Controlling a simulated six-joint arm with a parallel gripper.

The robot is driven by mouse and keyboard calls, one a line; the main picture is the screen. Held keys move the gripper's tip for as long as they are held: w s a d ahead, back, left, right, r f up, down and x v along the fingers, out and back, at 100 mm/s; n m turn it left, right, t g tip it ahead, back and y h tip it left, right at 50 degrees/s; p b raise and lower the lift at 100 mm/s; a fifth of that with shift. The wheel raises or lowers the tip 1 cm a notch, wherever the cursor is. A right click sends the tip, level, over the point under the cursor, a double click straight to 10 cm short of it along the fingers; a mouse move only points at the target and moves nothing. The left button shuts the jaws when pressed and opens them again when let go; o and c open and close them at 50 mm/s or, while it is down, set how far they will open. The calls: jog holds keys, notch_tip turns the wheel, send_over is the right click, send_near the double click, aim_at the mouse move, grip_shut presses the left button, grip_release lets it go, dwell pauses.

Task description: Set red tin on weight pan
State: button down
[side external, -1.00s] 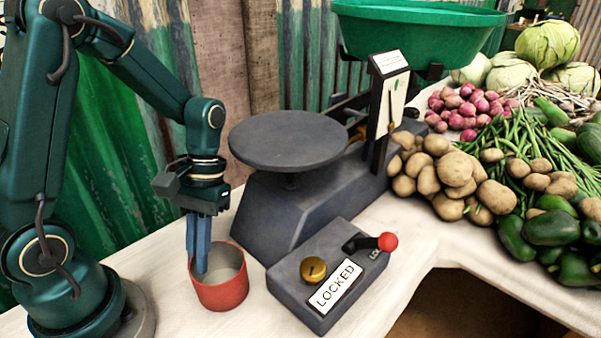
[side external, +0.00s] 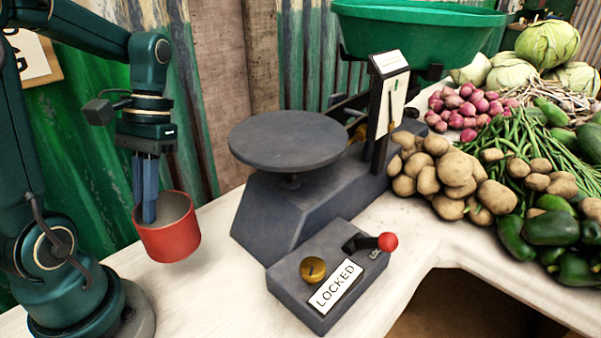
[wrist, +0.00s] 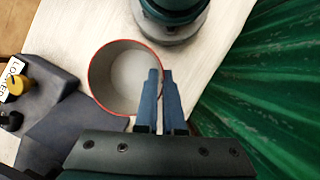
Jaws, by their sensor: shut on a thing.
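The red tin (side external: 168,238) is an open, empty cylinder with a pale inside. It hangs above the table at the left, held at its rim. My gripper (side external: 149,218) points down and is shut on the tin's wall, with a finger inside the tin. In the wrist view the gripper (wrist: 160,72) meets the right side of the rim of the tin (wrist: 92,82). The weight pan (side external: 288,142) is a flat dark round plate on the grey balance, to the right of the tin and empty.
A dark control box (side external: 318,292) with a brass knob (side external: 312,268), a red-tipped lever (side external: 387,242) and a "LOCKED" label stands in front of the balance. A green bowl (side external: 415,28) is behind. Potatoes (side external: 455,170) and other vegetables fill the right. Bare table (side external: 190,290) lies below the tin.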

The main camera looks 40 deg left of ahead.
jog(key=s+a+r, duration=0.1)
jog(key=a+r, duration=0.1)
jog(key=a, duration=0.1)
notch_tip(320, 180, up, 16)
jog(key=n+t, duration=0.8)
jog(key=n, duration=1.5)
send_over(282, 147)
jog(key=shift+h, duration=0.4)
jog(key=shift+f, duration=2.5)
